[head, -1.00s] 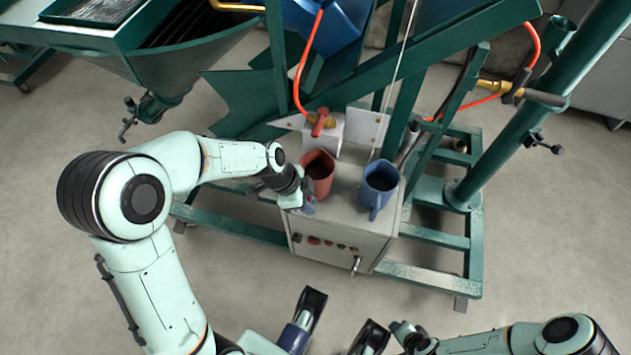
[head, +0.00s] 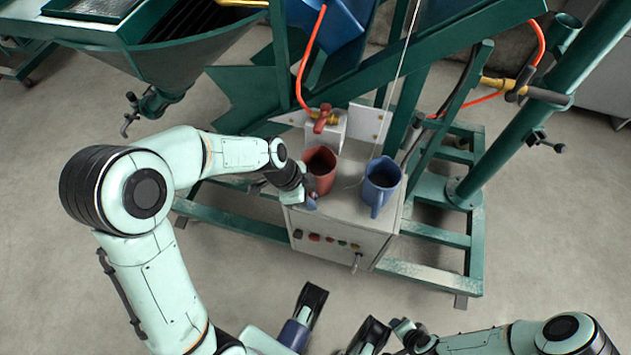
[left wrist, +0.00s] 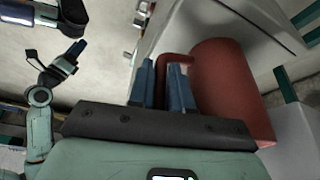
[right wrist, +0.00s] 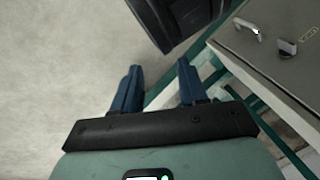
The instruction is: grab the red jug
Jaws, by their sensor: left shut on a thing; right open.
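The red jug (head: 321,172) stands upright on top of the grey control box, left of the blue jug (head: 381,184). In the left wrist view the red jug (left wrist: 228,88) lies just right of the fingers. My left gripper (head: 309,197) is at the front left of the red jug. In the left wrist view my left gripper (left wrist: 161,82) has its blue fingers on either side of the jug's handle (left wrist: 174,62), shut on it. My right gripper (right wrist: 153,88) is open and empty, over the floor in front of the box.
The control box (head: 335,228) has buttons on its front. A valve with a red handle (head: 322,120) and an orange hose (head: 306,65) are behind the jugs. Green frame beams (head: 436,236) surround the box. The floor in front is clear.

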